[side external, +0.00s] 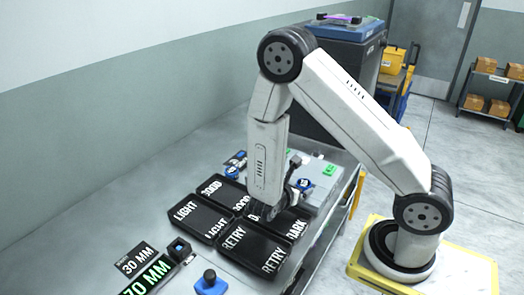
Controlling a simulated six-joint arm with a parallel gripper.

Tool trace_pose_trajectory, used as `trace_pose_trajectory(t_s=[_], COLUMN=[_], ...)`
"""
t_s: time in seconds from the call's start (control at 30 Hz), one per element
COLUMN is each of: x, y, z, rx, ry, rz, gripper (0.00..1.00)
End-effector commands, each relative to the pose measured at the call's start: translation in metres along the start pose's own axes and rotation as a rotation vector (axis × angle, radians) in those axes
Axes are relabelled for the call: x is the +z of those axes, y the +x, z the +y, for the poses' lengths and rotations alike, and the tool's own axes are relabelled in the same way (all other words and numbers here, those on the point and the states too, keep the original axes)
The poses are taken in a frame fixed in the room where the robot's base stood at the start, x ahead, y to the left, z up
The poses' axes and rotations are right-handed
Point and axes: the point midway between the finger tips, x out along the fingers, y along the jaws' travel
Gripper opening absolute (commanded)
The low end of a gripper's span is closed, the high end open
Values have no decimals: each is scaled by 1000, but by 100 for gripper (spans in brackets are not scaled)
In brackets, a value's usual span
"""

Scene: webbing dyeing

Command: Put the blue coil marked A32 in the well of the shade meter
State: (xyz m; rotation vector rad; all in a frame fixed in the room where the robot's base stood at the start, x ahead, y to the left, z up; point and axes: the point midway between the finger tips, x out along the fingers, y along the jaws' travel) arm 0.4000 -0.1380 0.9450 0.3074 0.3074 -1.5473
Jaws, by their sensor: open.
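A small blue round piece with a white top (232,172) lies on the bench behind the black trays, beside a small dark card. A second blue round piece with a white mark (304,184) is at the right, by a pale grey flat unit (322,199). Either may be a coil; the A32 mark is too small to read. I cannot tell for sure which unit is the shade meter, and no well shows clearly. My gripper (275,213) points down over the black trays, open, with its fingertips partly hidden against the dark trays.
Black trays lettered LIGHT (190,233), GOOD, RETRY (262,269) and DARK fill the bench middle. In front are a small black block (180,248), 30 MM and 70 MM signs (150,275), and a blue knobbed piece (210,284). The bench's left side is clear.

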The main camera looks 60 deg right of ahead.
Motion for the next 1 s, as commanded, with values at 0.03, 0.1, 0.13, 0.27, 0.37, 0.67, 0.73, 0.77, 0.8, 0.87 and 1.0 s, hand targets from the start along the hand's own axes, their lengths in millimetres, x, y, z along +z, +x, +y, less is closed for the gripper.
trace_pose_trajectory(t_s=[0.03, 0.1, 0.13, 0.27, 0.37, 0.67, 0.73, 0.77, 0.8, 0.87, 1.0], x=[0, 0, 0, 0, 0, 0, 0, 0, 0, 0, 0], y=[-8, -17, -21, -37, -48, -67, -68, -68, -68, -68, -68], z=[0, 1, 1, 0, 1, 0, 0, 0, 0, 0, 0], rx=[4, 4, 5, 4, 4, 0, 0, 0, 0, 0, -1], ry=[-1, 1, 1, 0, 1, 1, 0, 0, 0, 0, 0], rz=[0, 0, 0, 0, -1, 0, 0, 0, 0, 0, 0], gripper=[100, 100, 100, 100, 100, 100, 100, 100, 100, 100, 100])
